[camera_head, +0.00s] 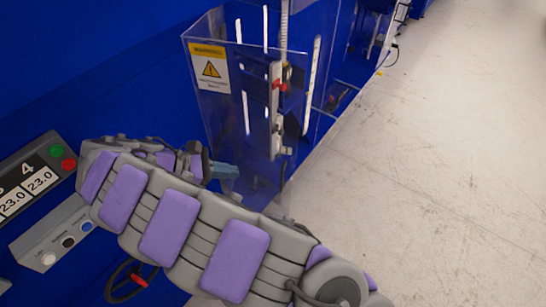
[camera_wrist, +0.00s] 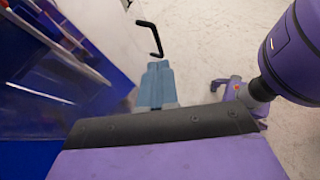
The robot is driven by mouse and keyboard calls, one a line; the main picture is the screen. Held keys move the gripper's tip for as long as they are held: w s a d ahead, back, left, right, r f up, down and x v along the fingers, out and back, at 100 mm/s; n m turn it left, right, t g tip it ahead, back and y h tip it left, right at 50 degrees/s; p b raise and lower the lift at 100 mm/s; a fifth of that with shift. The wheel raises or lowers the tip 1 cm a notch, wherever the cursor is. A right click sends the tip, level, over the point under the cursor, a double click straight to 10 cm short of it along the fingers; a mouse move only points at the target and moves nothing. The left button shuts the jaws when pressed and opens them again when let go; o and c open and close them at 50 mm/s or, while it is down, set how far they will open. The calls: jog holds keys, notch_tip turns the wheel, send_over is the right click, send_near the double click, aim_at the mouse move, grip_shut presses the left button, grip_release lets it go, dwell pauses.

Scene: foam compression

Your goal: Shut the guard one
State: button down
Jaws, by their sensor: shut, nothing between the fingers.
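The guard (camera_head: 222,95) is a clear panel with a yellow and white warning label, standing at the blue machine in the head view. Rods and red-marked fittings show through and beside it. Whether it is fully shut cannot be told. My gripper (camera_head: 228,171) is low in front of the guard's lower part, its blue-grey fingers together and empty. In the wrist view my gripper (camera_wrist: 157,82) points toward a black bent handle (camera_wrist: 151,38), which appears just beyond the fingertips. Contact with the guard or handle cannot be made out.
A control panel (camera_head: 35,180) with displays and red and green buttons is at the left. A grey button box (camera_head: 62,238) sits below it. More clear guarding and a cable are farther back. The pale floor (camera_head: 440,170) at the right is clear.

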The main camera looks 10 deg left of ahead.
jog(key=w+x, duration=0.1)
jog(key=x, duration=1.1)
jog(key=shift+d+r+n, duration=0.15)
jog(key=shift+r+n, duration=0.1)
jog(key=shift+n, duration=0.15)
